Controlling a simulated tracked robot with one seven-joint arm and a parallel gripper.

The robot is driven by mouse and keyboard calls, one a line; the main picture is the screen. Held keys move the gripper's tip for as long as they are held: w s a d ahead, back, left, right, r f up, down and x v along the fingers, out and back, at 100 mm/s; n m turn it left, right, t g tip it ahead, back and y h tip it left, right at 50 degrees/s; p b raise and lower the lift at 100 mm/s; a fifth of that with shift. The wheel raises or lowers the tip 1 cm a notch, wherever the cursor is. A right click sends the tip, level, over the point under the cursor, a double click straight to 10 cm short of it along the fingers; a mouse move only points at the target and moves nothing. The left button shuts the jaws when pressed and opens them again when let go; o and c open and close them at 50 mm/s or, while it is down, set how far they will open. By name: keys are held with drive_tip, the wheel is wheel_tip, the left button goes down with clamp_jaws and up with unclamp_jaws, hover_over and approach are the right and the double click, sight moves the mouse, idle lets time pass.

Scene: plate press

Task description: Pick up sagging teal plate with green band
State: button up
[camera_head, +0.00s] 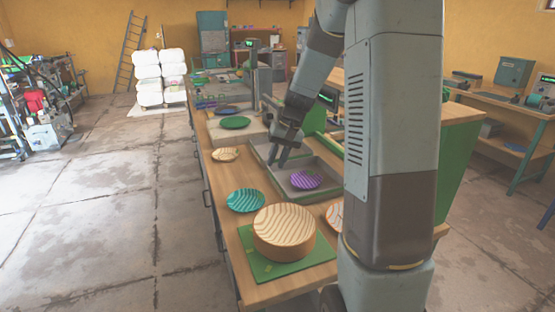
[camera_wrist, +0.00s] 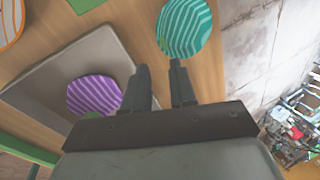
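A teal plate (camera_head: 245,200) with pale wavy stripes lies on the wooden bench, left of the grey tray. It also shows in the wrist view (camera_wrist: 186,27) at the top, just beyond my fingertips. A small green patch shows near its lower left edge there; I cannot tell whether it is a band or whether the plate sags. My gripper (camera_head: 278,157) is above the tray's left side, fingers pointing down. In the wrist view my gripper (camera_wrist: 159,70) has its two fingers apart with nothing between them. It is not touching the teal plate.
A purple striped plate (camera_head: 306,180) lies in the grey tray (camera_head: 328,186). A small tan plate (camera_head: 225,154) and a dark green plate (camera_head: 235,122) lie farther back.

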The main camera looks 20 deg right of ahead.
sight(262, 200)
drive_tip(key=x, duration=1.3)
drive_tip(key=shift+f, duration=0.4)
drive_tip(key=shift+c, duration=0.2)
clamp_jaws()
